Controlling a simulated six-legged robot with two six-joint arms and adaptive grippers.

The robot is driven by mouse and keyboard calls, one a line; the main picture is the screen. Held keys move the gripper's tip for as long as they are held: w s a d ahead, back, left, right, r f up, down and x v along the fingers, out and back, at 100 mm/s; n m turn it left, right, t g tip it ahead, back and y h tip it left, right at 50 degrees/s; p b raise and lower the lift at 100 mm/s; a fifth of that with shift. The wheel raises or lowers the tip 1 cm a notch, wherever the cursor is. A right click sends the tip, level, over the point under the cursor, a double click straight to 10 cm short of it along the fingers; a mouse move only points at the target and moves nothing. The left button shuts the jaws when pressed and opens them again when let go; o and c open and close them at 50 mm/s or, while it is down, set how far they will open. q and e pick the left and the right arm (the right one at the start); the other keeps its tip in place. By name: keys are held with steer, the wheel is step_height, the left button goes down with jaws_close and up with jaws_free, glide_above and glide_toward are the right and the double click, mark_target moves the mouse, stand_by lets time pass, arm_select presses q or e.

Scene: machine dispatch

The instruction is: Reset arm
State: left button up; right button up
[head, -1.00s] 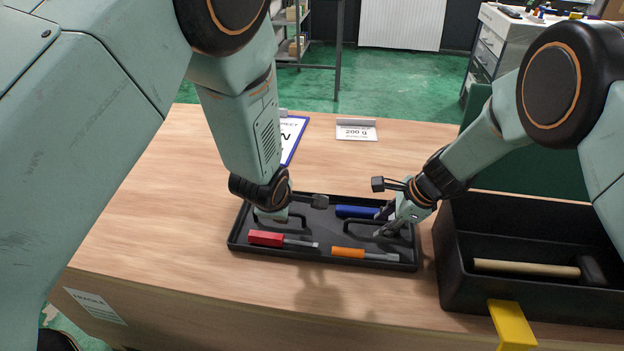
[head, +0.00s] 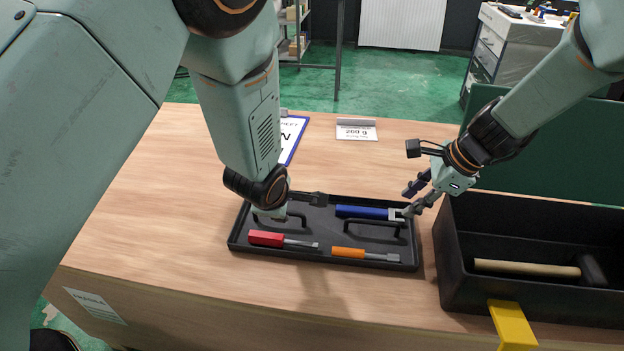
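My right gripper (head: 410,201) is raised at the right end of the black tray (head: 300,256). Its fingers are apart with nothing seen between them. My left gripper (head: 272,214) points down at the tray's left side by a black handle; its fingers are mostly hidden by its own wrist. In the tray lie a red-handled tool (head: 267,239), an orange-handled tool (head: 349,252) and a blue-handled tool (head: 362,212). A second black handle (head: 372,224) shows in the tray's right part.
A black open toolbox (head: 456,275) with a hammer (head: 525,268) in it and a yellow latch (head: 511,325) stands close to the tray's right. A "200 g" card (head: 356,132) and a blue-edged sign (head: 292,138) are behind. The wooden table (head: 140,200) is clear at left.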

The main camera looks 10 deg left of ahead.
steer(key=shift+d+r, duration=0.1)
steer(key=shift+r, duration=0.2)
